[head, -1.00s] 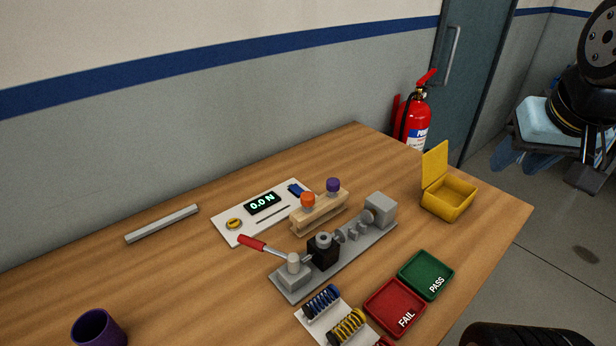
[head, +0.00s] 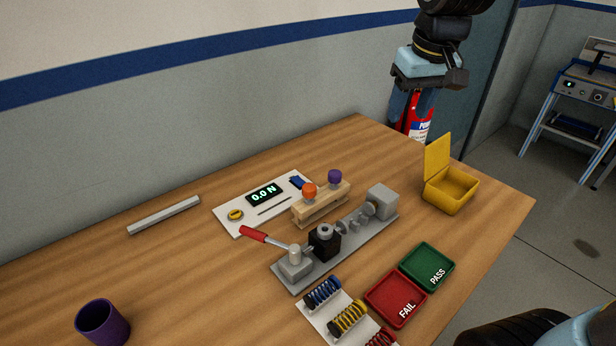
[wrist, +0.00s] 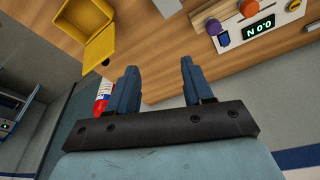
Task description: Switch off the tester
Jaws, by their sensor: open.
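The tester panel (head: 243,229) is a flat white plate on the wooden table. Its lit display (head: 264,194) reads 0.0 N in green. A blue switch-like part (head: 299,183) sits at its far right end, and a yellow round part (head: 235,214) at its near left end. In the wrist view the display (wrist: 258,28) and the blue part (wrist: 224,39) show at the upper right. My gripper (head: 409,115) is open and empty, pointing down beyond the table's back right edge, well right of the panel. Its two fingers (wrist: 158,66) are apart in the wrist view.
A wooden rack (head: 322,206) with orange and purple knobs and a grey rig (head: 345,240) with a red lever stand before the panel. An open yellow box (head: 452,195), red and green trays, springs and a purple cup (head: 102,322) are around. A fire extinguisher (head: 420,130) stands behind my gripper.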

